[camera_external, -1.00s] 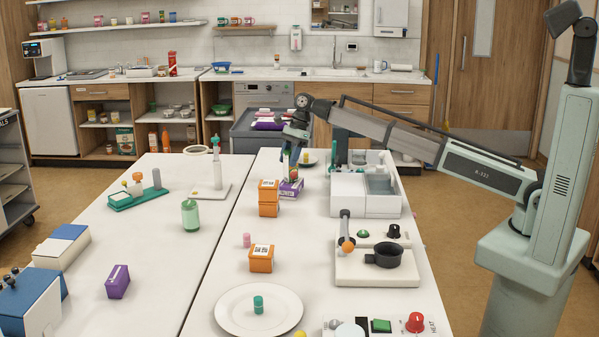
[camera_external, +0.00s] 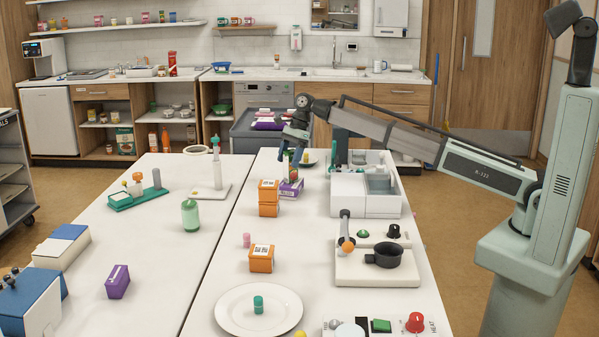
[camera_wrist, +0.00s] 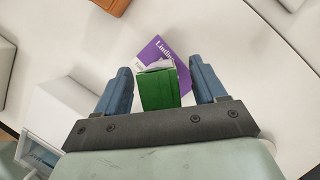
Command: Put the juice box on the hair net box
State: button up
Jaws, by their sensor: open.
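The juice box appears to be the green carton (camera_wrist: 158,88) between my fingers in the wrist view. A purple box with white lettering (camera_wrist: 152,50) lies directly behind and partly under it; I take this as the hair net box. My gripper (camera_wrist: 162,88) is open, with a finger on each side of the green carton and narrow gaps. Whether the carton touches the purple box is hidden.
A white basin unit (camera_external: 365,196) is to the right. Another orange box (camera_external: 261,259) and a white plate (camera_external: 258,325) are nearer. A second purple box (camera_external: 118,282) is on the left table.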

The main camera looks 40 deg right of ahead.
jog(key=v, duration=1.2)
jog(key=shift+d, duration=0.15)
